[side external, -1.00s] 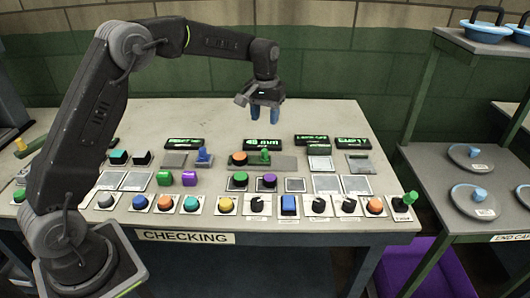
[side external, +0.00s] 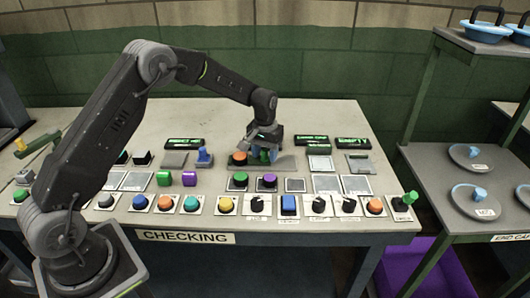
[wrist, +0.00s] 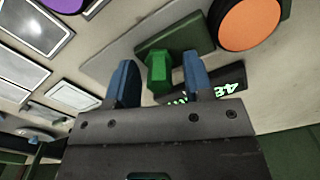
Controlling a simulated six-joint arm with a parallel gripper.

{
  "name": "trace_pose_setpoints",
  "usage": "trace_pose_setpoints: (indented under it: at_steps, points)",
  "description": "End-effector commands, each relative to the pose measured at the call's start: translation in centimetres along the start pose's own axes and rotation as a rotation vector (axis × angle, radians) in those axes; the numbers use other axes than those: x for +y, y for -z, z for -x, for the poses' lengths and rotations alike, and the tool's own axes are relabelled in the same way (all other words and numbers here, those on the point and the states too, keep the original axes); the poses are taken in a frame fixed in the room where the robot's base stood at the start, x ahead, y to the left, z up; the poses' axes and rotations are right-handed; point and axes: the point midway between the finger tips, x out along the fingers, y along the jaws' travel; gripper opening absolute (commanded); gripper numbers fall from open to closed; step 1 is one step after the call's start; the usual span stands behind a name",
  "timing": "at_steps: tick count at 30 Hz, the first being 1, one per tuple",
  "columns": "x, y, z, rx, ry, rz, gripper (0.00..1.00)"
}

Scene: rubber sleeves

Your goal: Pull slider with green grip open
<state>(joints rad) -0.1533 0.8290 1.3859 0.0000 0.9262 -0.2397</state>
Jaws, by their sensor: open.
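The slider's green grip (wrist: 158,70) stands up from a grey-green slider plate in the wrist view. My gripper (wrist: 158,80) is open, with one blue finger on each side of the green grip. I cannot tell whether either finger touches it. In the side view my gripper (side external: 262,155) is low over the slider plate (side external: 286,163), and its fingers mostly hide the green grip. The orange knob (side external: 239,158) shows just left of the fingers.
A display with green digits (wrist: 215,88) lies close to the fingers. Several buttons and knobs stand nearer the front, including a green one (side external: 238,180) and a purple one (side external: 267,180). The table behind the displays is clear.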

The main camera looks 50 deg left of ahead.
Motion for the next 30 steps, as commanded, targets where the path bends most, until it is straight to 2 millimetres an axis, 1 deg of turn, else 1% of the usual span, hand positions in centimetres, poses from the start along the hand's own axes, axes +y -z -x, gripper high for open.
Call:
trace_pose_setpoints:
  at_steps: [3,4,18,26,28,30]
  points:
    - [0.0,0.0,0.0,0.0,0.0,0.0,0.47]
    - [0.0,0.0,0.0,0.0,0.0,0.0,0.45]
    - [0.0,0.0,0.0,0.0,0.0,0.0,0.0]
    - [0.0,0.0,0.0,0.0,0.0,0.0,0.0]
    - [0.3,0.1,0.0,0.0,0.0,-0.001,0.0]
    - [1.1,0.5,0.0,0.001,0.0,-0.002,0.0]
